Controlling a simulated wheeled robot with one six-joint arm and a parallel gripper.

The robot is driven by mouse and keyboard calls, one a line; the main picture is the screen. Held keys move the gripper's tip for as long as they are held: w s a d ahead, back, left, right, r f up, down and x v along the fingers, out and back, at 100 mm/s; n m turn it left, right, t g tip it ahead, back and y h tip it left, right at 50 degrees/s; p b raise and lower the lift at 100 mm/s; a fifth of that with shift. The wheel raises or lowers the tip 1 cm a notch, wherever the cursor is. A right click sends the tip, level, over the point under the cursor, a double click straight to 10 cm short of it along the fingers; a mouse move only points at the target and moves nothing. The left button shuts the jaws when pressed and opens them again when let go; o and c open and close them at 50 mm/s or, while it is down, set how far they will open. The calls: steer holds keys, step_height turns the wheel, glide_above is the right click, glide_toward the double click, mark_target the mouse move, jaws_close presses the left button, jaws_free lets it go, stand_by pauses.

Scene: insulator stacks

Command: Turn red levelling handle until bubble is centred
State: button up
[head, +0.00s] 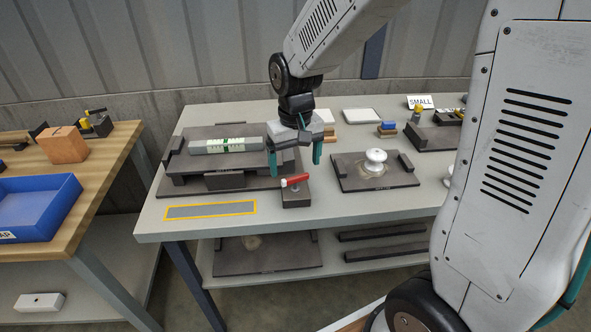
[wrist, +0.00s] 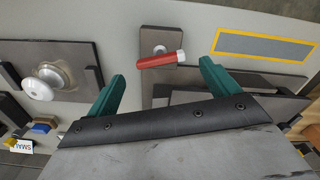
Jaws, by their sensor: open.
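The red levelling handle (head: 295,180) sits on a dark block at the front of the grey table, and its white tip points left in the head view. In the wrist view the red handle (wrist: 160,60) lies beyond and between my fingertips, apart from them. The bubble level (head: 226,145) is a grey bar with a green vial on a dark raised plate behind the handle. The bubble's place in the vial is too small to tell. My gripper (head: 296,172) has teal fingers, is open and empty, and hangs above the handle.
A white insulator (head: 375,162) stands on a dark plate to the right. A yellow-edged grey strip (head: 210,210) lies at the table's front left.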

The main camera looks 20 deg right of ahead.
mark_target(296, 177)
step_height(296, 177, up, 4)
steer(key=shift+r, duration=0.15)
stand_by(0.5)
steer(key=s+d+r, duration=0.1)
steer(key=s+r, duration=0.3)
steer(key=s, duration=0.7)
steer(key=s+d+r+t, duration=0.1)
steer(key=s+r, duration=0.3)
steer(key=s, duration=0.7)
steer(key=shift+s+d, duration=0.35)
steer(key=shift+d, duration=0.05)
